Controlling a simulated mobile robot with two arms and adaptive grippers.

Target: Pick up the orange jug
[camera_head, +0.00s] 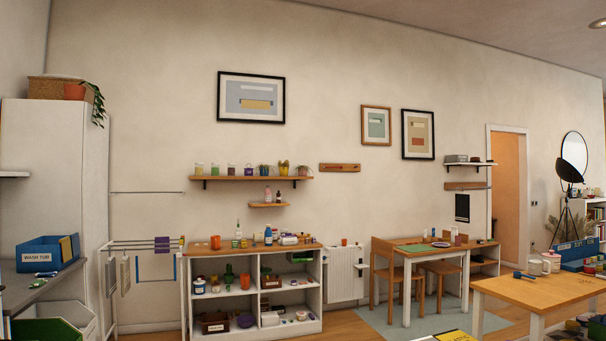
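A white cube shelf (255,300) with a wooden top stands against the back wall, left of the middle. A small orange vessel (215,242) stands upright near the left end of its top. Another orange-red object (245,281) stands in an upper compartment, close to the divider. Both are small in the picture, and I cannot tell for sure which of them is the orange jug. Neither of my grippers is in view, and nothing is seen touching these objects.
Bottles and small items crowd the cube shelf's top. A drying rack (140,245) stands to its left and a white radiator (345,275) to its right. A wooden table (540,290) fills the right foreground. A grey counter (45,283) is at left.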

